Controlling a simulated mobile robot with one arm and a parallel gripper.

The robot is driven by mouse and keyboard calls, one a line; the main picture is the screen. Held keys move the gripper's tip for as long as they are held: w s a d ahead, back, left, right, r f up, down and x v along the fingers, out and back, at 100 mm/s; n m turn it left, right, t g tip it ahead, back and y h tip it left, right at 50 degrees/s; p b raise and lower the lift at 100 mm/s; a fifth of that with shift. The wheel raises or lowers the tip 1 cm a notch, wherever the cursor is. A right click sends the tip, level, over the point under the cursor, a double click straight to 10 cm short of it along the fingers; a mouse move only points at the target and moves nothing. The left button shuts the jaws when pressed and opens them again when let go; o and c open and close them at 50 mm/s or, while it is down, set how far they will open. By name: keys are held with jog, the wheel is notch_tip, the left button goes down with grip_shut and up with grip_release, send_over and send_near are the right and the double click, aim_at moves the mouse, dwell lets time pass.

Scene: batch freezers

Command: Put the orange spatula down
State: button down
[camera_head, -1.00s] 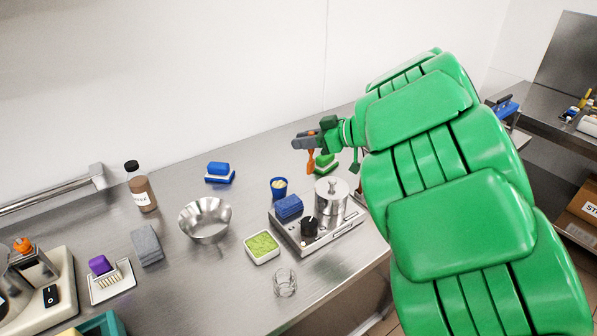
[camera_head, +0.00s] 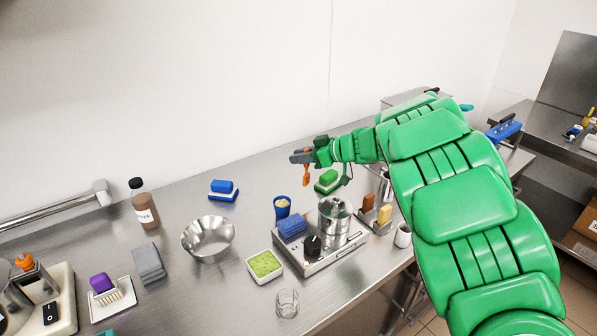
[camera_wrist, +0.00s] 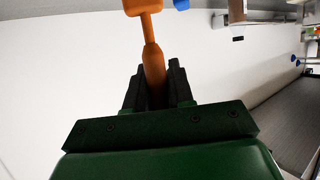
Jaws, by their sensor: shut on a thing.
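The orange spatula (camera_head: 306,177) hangs from my gripper (camera_head: 302,157) above the back part of the steel counter in the head view. In the wrist view my gripper (camera_wrist: 159,85) has its dark jaws shut on the handle of the spatula (camera_wrist: 152,58); the flat end points away from the jaws and is cut off at the top edge.
A hot plate (camera_head: 337,248) carries a steel pot (camera_head: 335,219). A steel bowl (camera_head: 208,240) is left of it. Bare counter (camera_head: 255,192) lies between the blue sponge and the cup.

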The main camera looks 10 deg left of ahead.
jog(key=w+a+f, duration=0.1)
jog(key=w+f, duration=0.3)
jog(key=f, duration=0.4)
jog(key=shift+a, duration=0.25)
jog(key=shift+f, duration=0.1)
jog(key=c, duration=1)
grip_release()
jog(key=v, duration=1.2)
